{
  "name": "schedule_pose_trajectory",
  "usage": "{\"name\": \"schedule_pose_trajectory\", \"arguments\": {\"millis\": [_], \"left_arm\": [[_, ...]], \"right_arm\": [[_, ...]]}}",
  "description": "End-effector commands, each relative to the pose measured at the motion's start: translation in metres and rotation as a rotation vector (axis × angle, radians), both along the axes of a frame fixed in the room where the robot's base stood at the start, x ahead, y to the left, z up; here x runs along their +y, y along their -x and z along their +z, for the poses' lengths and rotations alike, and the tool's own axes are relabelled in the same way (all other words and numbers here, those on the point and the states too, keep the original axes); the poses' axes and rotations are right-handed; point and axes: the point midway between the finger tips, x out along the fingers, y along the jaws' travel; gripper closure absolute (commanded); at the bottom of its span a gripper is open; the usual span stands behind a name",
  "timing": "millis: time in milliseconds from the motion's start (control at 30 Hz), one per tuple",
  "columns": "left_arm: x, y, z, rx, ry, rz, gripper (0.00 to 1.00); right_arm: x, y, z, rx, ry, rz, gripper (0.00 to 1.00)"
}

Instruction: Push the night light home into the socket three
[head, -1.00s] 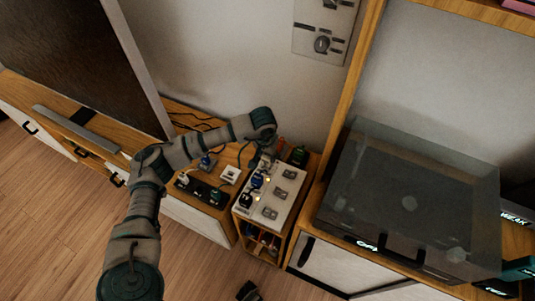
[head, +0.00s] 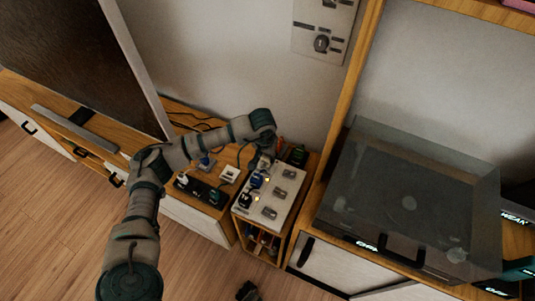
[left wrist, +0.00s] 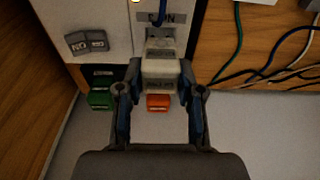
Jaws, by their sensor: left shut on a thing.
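My left gripper (left wrist: 161,104) is shut on the night light (left wrist: 160,70), a pale block with a dark label, held between the two fingertips. Its far end meets or nearly meets a grey socket fitting (left wrist: 160,40) on the white socket board; I cannot tell how deep it sits. In the head view, my left gripper (head: 264,161) points down at the back left corner of the board (head: 268,207), and the hand largely hides the night light. A dark piece at the bottom edge looks like my right gripper (head: 247,291); its fingers are unclear.
Blue and black plugs (head: 245,200) stand in the board's left row, with lit yellow spots beside them. Grey label plates are on its right. Orange (left wrist: 158,102) and green (left wrist: 100,98) items lie behind it. Cables (left wrist: 238,45) run nearby. A clear-lidded box (head: 410,200) stands right.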

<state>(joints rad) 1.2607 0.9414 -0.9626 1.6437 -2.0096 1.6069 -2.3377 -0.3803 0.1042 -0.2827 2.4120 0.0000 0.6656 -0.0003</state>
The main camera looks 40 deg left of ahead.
Motion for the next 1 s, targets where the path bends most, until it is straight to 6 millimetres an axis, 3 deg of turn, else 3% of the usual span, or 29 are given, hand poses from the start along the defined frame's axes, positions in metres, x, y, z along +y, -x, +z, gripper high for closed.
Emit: {"name": "schedule_pose_trajectory", "arguments": {"millis": [967, 1000], "left_arm": [[0.000, 0.000, -0.025, 0.001, 0.000, 0.000, 1.00], [0.000, 0.000, -0.024, 0.000, 0.000, 0.000, 0.54]], "right_arm": [[0.000, -0.002, -0.016, 0.018, 0.000, 0.000, 0.00], [0.000, -0.002, -0.015, 0.018, 0.000, 0.000, 0.00]]}}
